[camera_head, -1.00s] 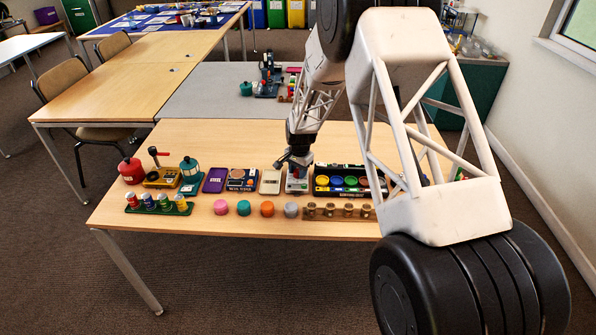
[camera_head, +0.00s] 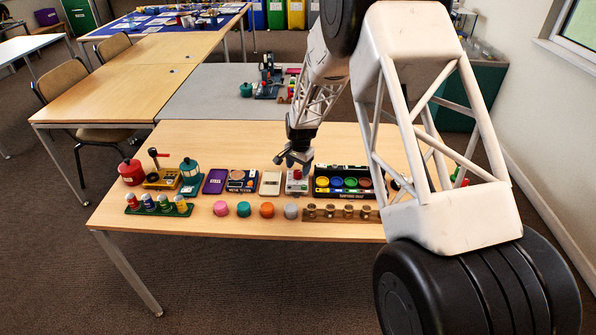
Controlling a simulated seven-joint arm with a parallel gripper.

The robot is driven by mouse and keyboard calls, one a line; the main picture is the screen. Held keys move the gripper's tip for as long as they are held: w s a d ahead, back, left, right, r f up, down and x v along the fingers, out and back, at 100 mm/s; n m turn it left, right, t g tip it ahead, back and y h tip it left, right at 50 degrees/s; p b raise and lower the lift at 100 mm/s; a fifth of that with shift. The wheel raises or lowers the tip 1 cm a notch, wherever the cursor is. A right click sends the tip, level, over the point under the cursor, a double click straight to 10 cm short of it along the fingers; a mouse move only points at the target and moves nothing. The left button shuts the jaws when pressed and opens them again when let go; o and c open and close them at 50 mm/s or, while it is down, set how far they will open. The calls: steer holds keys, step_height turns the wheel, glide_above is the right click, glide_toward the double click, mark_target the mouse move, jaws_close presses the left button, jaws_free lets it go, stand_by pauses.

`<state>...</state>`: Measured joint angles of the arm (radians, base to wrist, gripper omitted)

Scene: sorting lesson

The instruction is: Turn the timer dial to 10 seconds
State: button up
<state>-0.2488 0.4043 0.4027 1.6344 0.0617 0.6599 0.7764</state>
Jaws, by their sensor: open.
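My gripper (camera_head: 294,163) points down with its jaws open, just above or at the top of a small whitish box with red on it (camera_head: 297,186). I cannot tell whether the jaws touch this box. No timer dial or its markings can be made out at this size; the gripper covers part of the box's top. A pale flat device (camera_head: 271,183) lies just left of the box, and a dark blue panel (camera_head: 241,181) with small round parts lies further left.
A black tray of coloured round pots (camera_head: 337,194) lies right of the box. In front stand coloured knobs (camera_head: 266,210) and a wooden rack (camera_head: 340,213). A purple case (camera_head: 215,182), a green lantern (camera_head: 190,178) and a red canister (camera_head: 131,172) are left. The table's front strip (camera_head: 230,228) is clear.

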mark_target(299, 173)
step_height(299, 173, up, 5)
steer(key=shift+s+d+r, duration=0.1)
steer(key=shift+d, duration=0.05)
steer(key=shift+r, duration=0.15)
stand_by(0.5)
steer(key=shift+s+d+r, duration=0.15)
steer(key=shift+r, duration=0.1)
steer(key=s+d+r+n, duration=0.1)
steer(key=s+d+r, duration=0.4)
steer(key=s+r, duration=0.3)
steer(key=s+d+r+n+t, duration=0.1)
steer(key=s+d+r, duration=0.3)
steer(key=s+r, duration=0.3)
steer(key=s+d+r+n, duration=0.1)
steer(key=s+d+r, duration=0.4)
steer(key=s+r, duration=0.3)
steer(key=s+d+r+n, duration=0.1)
steer(key=s+d, duration=0.1)
steer(key=s, duration=0.8)
steer(key=s+d+r+n, duration=0.1)
steer(key=s+d, duration=0.2)
steer(key=s, duration=0.7)
steer(key=s+d+r+n+t, duration=0.1)
steer(key=s+d+r, duration=0.1)
steer(key=s, duration=0.8)
steer(key=shift+d+h, duration=0.3)
steer(key=shift+h, duration=0.1)
